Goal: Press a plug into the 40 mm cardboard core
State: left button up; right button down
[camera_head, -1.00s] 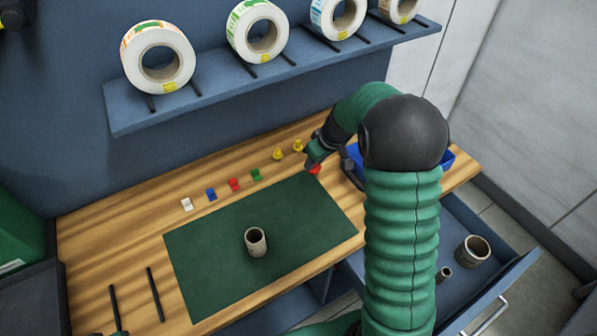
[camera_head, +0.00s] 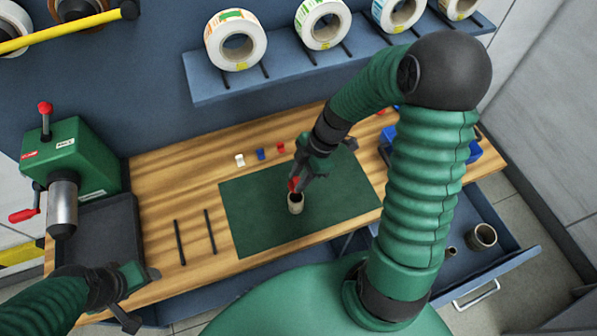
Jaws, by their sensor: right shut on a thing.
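The cardboard core (camera_head: 296,206) is a short tan tube standing upright on the dark green mat (camera_head: 250,228). My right gripper (camera_head: 297,182) is shut on a red plug (camera_head: 292,185) directly over the core. The plug is at the core's mouth; I cannot tell whether it sits inside. A white plug (camera_head: 239,160), a blue plug (camera_head: 260,154) and another red plug (camera_head: 281,148) stand in a row behind the mat. My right arm hides the bench to the right of them. My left gripper (camera_head: 142,297) is open and empty at the bench's front left.
A green press (camera_head: 75,160) and a dark tray (camera_head: 110,235) are at the left. Two black rods (camera_head: 195,238) lie between tray and mat. A blue bin (camera_head: 474,150) is partly behind my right arm. The open drawer (camera_head: 495,262) holds a wide core (camera_head: 482,237). Label rolls sit on the shelf above.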

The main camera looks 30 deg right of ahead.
jog(key=shift+d+f+b, duration=0.1)
jog(key=shift+f+b, duration=0.35)
jog(key=shift+f, duration=0.4)
jog(key=shift+b+x, duration=0.95)
jog(key=shift+x, duration=0.25)
jog(key=shift+s+f+b, duration=0.1)
jog(key=shift+f+b, duration=0.4)
jog(key=shift+f, duration=0.1)
jog(key=shift+d+f+b, duration=0.3)
jog(key=shift+f+b, duration=0.35)
jog(key=shift+f, duration=0.2)
jog(key=shift+a, duration=0.2)
jog(key=shift+d+f, duration=0.1)
jog(key=c, duration=1)
grip_release()
jog(key=shift+c, duration=0.2)
